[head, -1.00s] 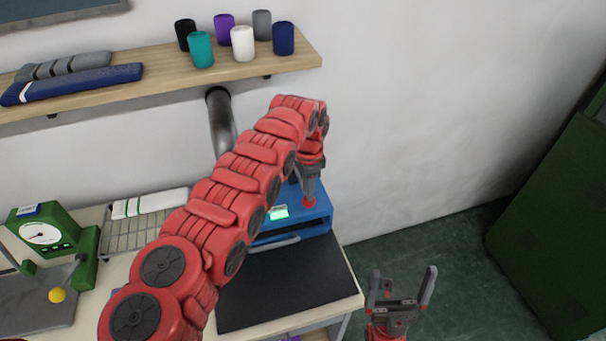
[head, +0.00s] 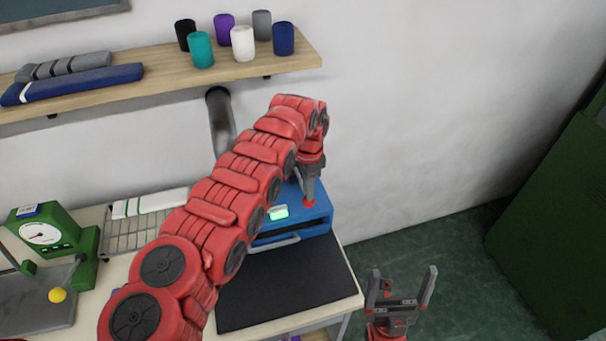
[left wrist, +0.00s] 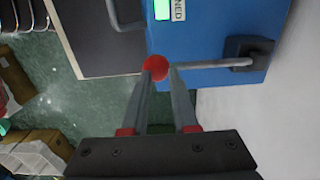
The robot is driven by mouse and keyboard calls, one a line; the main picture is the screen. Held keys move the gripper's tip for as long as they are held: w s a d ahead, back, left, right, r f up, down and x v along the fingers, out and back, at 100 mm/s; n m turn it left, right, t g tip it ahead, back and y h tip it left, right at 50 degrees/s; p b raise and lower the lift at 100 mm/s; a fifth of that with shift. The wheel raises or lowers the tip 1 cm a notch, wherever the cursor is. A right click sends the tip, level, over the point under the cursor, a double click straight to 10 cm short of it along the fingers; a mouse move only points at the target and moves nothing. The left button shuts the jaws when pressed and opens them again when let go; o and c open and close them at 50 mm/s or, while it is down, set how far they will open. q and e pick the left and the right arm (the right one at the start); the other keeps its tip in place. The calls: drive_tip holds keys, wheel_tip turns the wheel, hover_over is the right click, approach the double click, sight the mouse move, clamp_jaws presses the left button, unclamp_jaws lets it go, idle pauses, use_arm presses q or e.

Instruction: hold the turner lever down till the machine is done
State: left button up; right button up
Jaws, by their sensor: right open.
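The blue turner machine (head: 318,212) stands at the table's right end, with a small lit green display (head: 278,212). In the left wrist view its display (left wrist: 161,8) is green beside a label ending in "NED". The grey turner lever (left wrist: 215,64) runs across the machine's side from a dark pivot to a red knob (left wrist: 155,67). My left gripper (head: 309,198) is at the machine; its fingertips (left wrist: 162,72) are at the knob end, with a narrow gap between the fingers. Whether they grip or only touch the lever is unclear. My right gripper (head: 402,285) is open and empty, right of the table.
A black mat (head: 285,285) lies in front of the machine. A wire rack (head: 135,230) with a white cloth and a green dial device (head: 45,235) are at the left. A green cabinet (head: 560,210) stands right; floor between is clear.

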use_arm(q)
wheel_tip(320, 180, up, 2)
drive_tip(key=shift+r+p, duration=0.1)
drive_tip(key=shift+p, duration=0.2)
wheel_tip(320, 180, up, 11)
drive_tip(key=p, duration=0.1)
drive_tip(key=shift+p, duration=0.3)
idle(0.3)
drive_tip(key=shift+f, duration=0.2)
